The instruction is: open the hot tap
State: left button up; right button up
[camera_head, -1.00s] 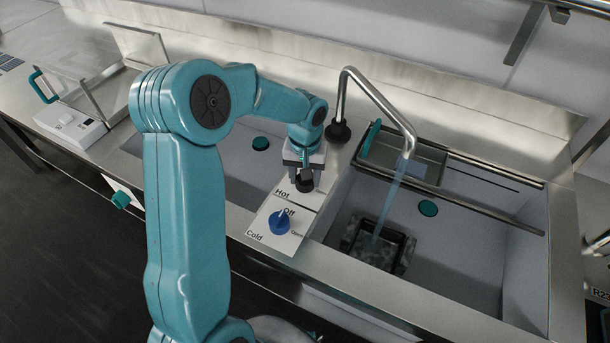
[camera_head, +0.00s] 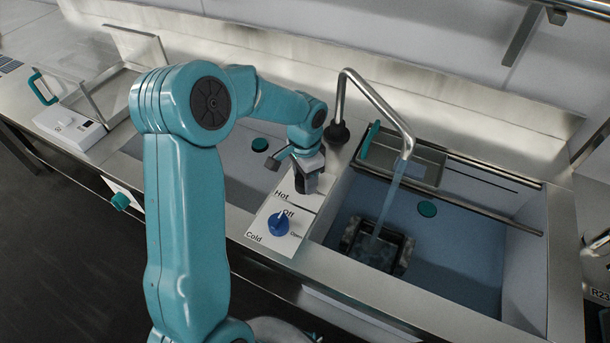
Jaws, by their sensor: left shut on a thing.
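The hot tap's knob is at the Hot label on the white control plate (camera_head: 259,240); my gripper mostly hides it, and its turn cannot be read. My left gripper (camera_head: 306,184) points down there and is shut on the knob, its jaws turned at an angle. The blue cold knob (camera_head: 279,225) sits nearer on the same plate. The steel spout (camera_head: 378,100) reaches over the right basin, and water (camera_head: 389,195) runs from it. My right gripper is not in view.
The water falls into a dark square container (camera_head: 376,246) in the right basin (camera_head: 452,250), whose floor looks bluish. A steel tray (camera_head: 405,158) with a teal handle rests at that basin's back. A clear-lidded box (camera_head: 115,80) stands at the far left.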

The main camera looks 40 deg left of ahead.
pick_arm(q)
jog(key=shift+a+r+m, duration=0.1)
jog(key=shift+r+m, duration=0.1)
jog(key=shift+m, duration=0.8)
jog(key=o, duration=0.8)
jog(key=shift+o, duration=1.2)
jog(key=shift+s, duration=0.1)
notch_tip(320, 180, up, 16)
jog(key=shift+r+p, duration=0.15)
jog(key=shift+p, duration=0.3)
jog(key=shift+s, duration=0.15)
